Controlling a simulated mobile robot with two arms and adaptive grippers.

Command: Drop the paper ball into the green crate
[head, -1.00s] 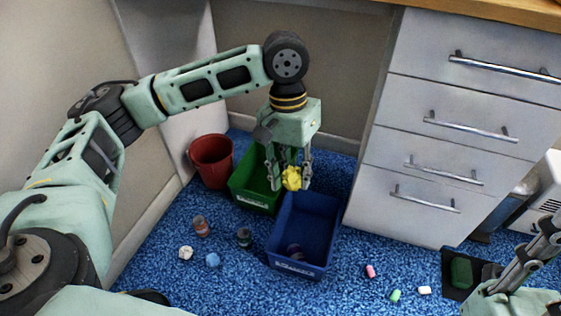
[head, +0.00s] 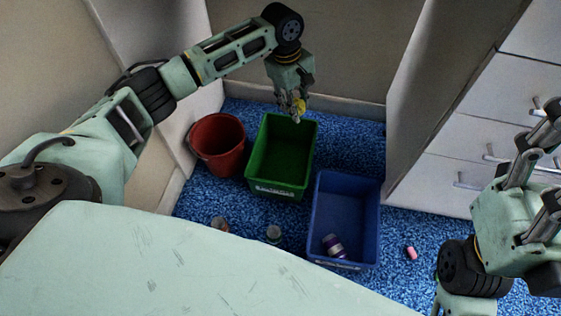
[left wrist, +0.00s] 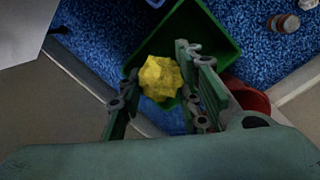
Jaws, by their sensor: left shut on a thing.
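A crumpled yellow paper ball (head: 299,106) is held in my left gripper (head: 293,108), which is shut on it. In the head view the gripper hangs above the far end of the green crate (head: 262,150). The left wrist view shows the paper ball (left wrist: 160,78) between the fingers of the left gripper (left wrist: 160,92), with the green crate (left wrist: 222,42) beyond and below. The inside of the green crate looks empty in the head view. My right gripper (head: 540,150) is at the right edge, its fingers partly cut off by the frame.
A blue crate (head: 375,200) with a purple-banded can (head: 333,246) stands right of the green crate. A red bucket (head: 217,146) stands to its left. Two jars (head: 273,234) and a pink piece (head: 411,253) lie on the blue carpet. White drawers (head: 450,170) stand at right.

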